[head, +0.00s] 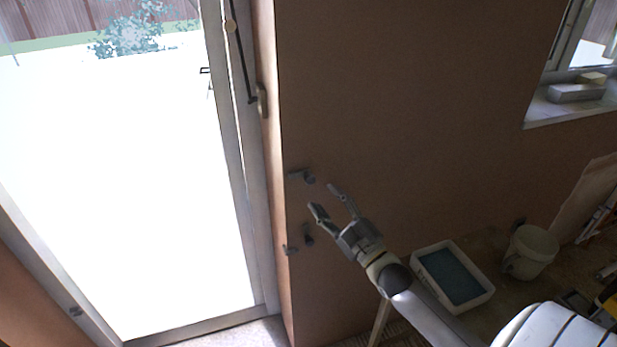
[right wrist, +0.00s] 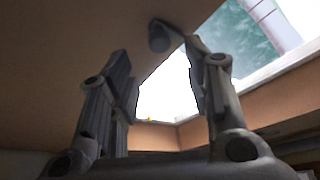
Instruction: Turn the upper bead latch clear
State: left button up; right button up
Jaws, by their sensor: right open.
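The upper bead latch (head: 302,176) is a small dark grey arm with a rounded knob at the plastered wall's corner edge, beside the glazed door. A lower latch (head: 307,235) shows below it on the same edge. My right gripper (head: 325,197) is open and empty, its fingertips just below and right of the upper latch, apparently apart from it. In the right wrist view a latch (right wrist: 159,38) with a grey knob lies ahead between the fingertips of the open right gripper (right wrist: 159,62). I cannot tell whether they touch. My left gripper is not in view.
The glazed door (head: 130,180) with a dark handle (head: 262,102) stands left of the corner. The brown wall (head: 410,110) above the gripper is bare.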

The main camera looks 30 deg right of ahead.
aim_at(311, 182)
jog(key=p+x, duration=0.2)
jog(key=x, duration=0.6)
jog(key=shift+c, duration=0.5)
jog(key=c, duration=0.9)
jog(key=shift+f, duration=0.1)
